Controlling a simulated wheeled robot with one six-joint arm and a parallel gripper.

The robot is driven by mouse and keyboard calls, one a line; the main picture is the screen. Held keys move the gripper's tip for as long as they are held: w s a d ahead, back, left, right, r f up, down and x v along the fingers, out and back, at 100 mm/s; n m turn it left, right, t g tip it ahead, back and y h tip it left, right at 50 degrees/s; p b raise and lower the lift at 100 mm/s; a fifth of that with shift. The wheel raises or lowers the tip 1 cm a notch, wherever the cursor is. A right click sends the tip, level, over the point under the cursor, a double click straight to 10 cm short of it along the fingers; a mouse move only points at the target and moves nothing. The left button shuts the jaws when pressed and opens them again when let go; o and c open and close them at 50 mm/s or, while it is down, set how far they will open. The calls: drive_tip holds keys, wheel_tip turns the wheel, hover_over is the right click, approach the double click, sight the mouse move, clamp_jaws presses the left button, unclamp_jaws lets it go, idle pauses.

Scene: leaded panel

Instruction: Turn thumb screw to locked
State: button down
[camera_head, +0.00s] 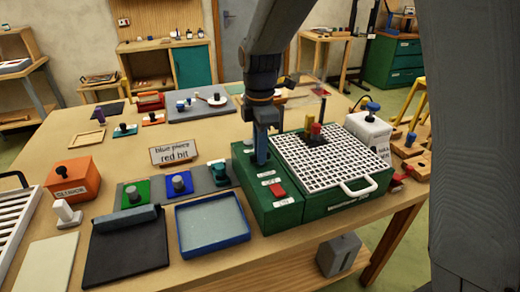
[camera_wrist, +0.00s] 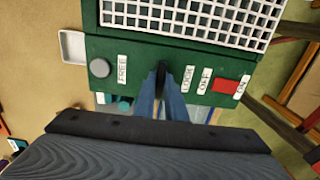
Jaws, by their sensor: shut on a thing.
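My gripper (camera_head: 262,160) reaches down onto the left strip of the green machine (camera_head: 320,215). In the wrist view its blue fingers (camera_wrist: 162,82) are shut on the small dark thumb screw (camera_wrist: 161,67), which stands between the FREE label (camera_wrist: 122,69) and the LOCK label (camera_wrist: 188,79). The fingers hide most of the screw, so its exact angle cannot be told. In the head view the screw is hidden behind the gripper.
A red switch (camera_wrist: 225,86) sits between the OFF and ON labels. A round grey knob (camera_wrist: 100,67) is beside FREE. A white grid (camera_head: 325,160) with a handle covers the machine's top. A blue-rimmed tray (camera_head: 213,253) stands in front at left.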

drive_tip(key=shift+r, duration=0.1)
idle(0.3)
drive_tip(key=c, duration=1.8)
unclamp_jaws()
wheel_tip(320, 180, up, 8)
drive_tip(key=shift+f+b, duration=0.15)
drive_tip(key=shift+b, duration=0.85)
